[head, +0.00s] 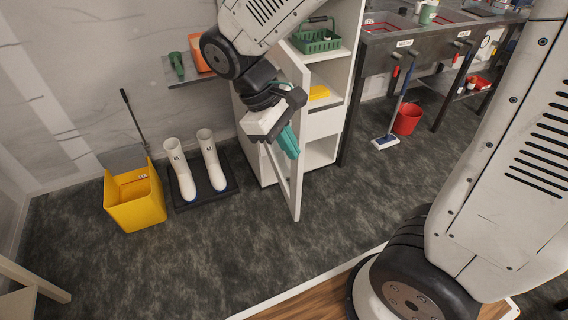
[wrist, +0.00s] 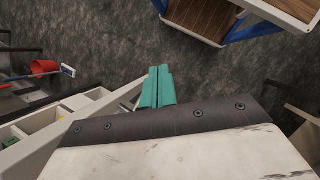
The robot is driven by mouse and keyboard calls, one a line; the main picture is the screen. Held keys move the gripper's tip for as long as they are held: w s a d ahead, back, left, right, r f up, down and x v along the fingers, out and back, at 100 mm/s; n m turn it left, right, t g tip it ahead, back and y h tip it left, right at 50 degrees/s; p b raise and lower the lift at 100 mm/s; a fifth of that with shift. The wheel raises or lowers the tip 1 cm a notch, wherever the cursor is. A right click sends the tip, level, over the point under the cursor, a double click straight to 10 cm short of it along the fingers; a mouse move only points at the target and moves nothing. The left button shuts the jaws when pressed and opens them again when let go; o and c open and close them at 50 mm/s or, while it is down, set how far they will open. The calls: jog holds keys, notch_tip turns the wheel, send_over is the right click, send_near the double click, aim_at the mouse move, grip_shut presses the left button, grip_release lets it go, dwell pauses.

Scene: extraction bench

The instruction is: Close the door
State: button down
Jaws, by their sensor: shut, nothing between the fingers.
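The white cabinet door (head: 297,190) stands open, swung out from a tall white cabinet (head: 324,123) with shelves. In the wrist view my gripper (wrist: 157,78) is beside the far end of the door's white edge (wrist: 72,126). I cannot tell whether they touch. My wrist hides part of the door and cabinet.
A yellow bucket (head: 135,200) and white boots (head: 213,160) stand at left. A red bucket (head: 408,118) and a mop (head: 386,140) are under the sink bench (head: 384,55). Floor in front of the door is clear.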

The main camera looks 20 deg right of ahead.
jog(key=w+a+f+n+h, duration=0.4)
jog(key=w+a+f+n, duration=0.2)
jog(key=w+f, duration=0.25)
jog(key=n+t+h, duration=0.1)
jog(key=n+t, duration=0.1)
jog(key=n, duration=0.1)
send_near(295, 168)
jog(key=x, duration=0.5)
jog(key=shift+a+f, duration=0.3)
jog(key=shift+a, duration=0.05)
jog(key=shift+s+d+n, duration=0.1)
jog(key=shift+d+n, duration=0.2)
jog(key=shift+d, duration=0.35)
